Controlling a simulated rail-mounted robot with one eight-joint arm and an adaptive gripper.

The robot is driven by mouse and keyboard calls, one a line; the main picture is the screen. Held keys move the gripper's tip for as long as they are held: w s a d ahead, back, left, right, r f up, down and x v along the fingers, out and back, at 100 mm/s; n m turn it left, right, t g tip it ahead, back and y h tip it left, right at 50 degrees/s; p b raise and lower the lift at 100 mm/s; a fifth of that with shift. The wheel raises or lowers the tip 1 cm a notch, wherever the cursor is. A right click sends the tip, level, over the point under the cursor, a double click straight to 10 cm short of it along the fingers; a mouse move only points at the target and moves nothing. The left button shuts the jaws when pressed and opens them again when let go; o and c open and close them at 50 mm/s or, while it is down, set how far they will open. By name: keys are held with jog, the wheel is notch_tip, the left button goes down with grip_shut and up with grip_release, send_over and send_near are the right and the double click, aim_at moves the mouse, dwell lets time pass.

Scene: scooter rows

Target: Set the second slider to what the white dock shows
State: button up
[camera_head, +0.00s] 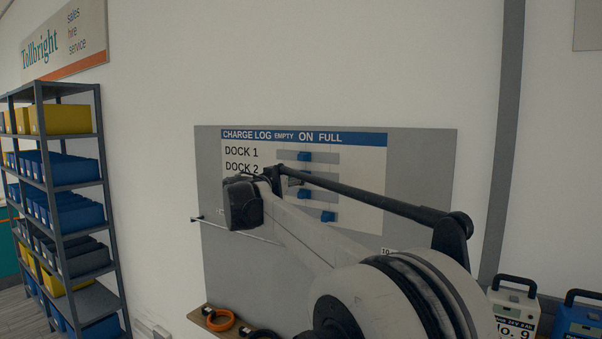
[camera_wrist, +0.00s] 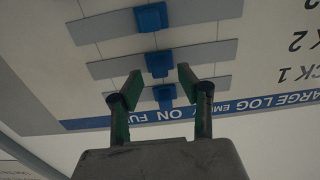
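The charge log board (camera_head: 420,160) hangs on the wall with rows of sliders under EMPTY, ON and FULL. Contact cannot be told. A white dock unit (camera_head: 513,306) marked No. 9 stands at the lower right; its display is too small to read.
The first slider (camera_head: 304,157) and third slider (camera_head: 304,194) lie close to the second. A blue unit (camera_head: 577,319) stands beside the white one. A thin rod (camera_head: 235,229) crosses the board's lower left. A wooden ledge (camera_head: 205,319) holds an orange ring. Shelves (camera_head: 70,160) stand left.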

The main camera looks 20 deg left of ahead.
aim_at(301, 173)
jog(key=shift+p+x, duration=0.35)
jog(key=shift+x, duration=1.25)
grip_shut()
